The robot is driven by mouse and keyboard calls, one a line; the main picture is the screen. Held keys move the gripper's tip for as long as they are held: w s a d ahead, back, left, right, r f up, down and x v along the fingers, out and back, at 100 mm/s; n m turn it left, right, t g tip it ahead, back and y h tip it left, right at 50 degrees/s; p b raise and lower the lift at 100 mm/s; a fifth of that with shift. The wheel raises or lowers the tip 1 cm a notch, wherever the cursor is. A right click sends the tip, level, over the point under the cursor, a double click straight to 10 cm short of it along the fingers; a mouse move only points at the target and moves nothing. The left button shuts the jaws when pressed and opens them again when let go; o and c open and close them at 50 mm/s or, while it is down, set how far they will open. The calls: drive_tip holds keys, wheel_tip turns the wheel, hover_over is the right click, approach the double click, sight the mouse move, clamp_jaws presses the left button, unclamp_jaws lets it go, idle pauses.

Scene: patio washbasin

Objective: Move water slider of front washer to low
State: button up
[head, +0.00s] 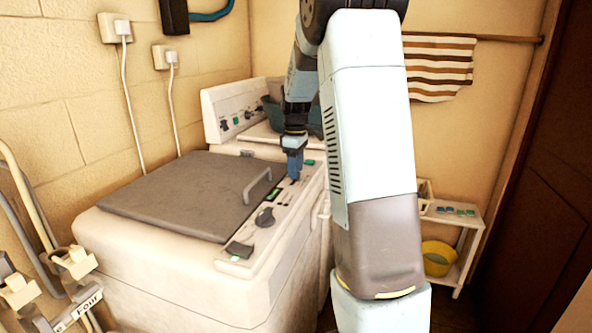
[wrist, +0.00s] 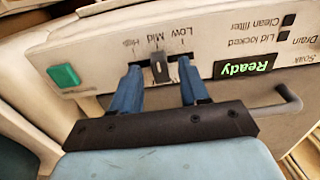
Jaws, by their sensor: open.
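The front washer (head: 160,270) is off-white with a large grey lid and a control strip along its right side. My gripper (head: 294,166) is over the far part of that strip, fingers pointing down. In the wrist view the water slider (wrist: 159,70) is a small dark grey knob near the Mid mark, between Low on its right and Hi on its left. My gripper (wrist: 159,66) is open, with one blue finger on each side of the knob. A small gap seems to show on both sides; contact is unclear. In the head view my fingers hide the slider.
A green button (wrist: 64,76) and a lit green Ready display (wrist: 244,66) flank the slider area. The lid handle (head: 258,185) stands up close to the strip. A second washer (head: 225,110) with a blue-green basin (head: 270,113) stands behind. A white shelf (head: 466,215) is at right.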

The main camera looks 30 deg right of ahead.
drive_tip(key=shift+f, duration=0.5)
clamp_jaws()
idle(0.4)
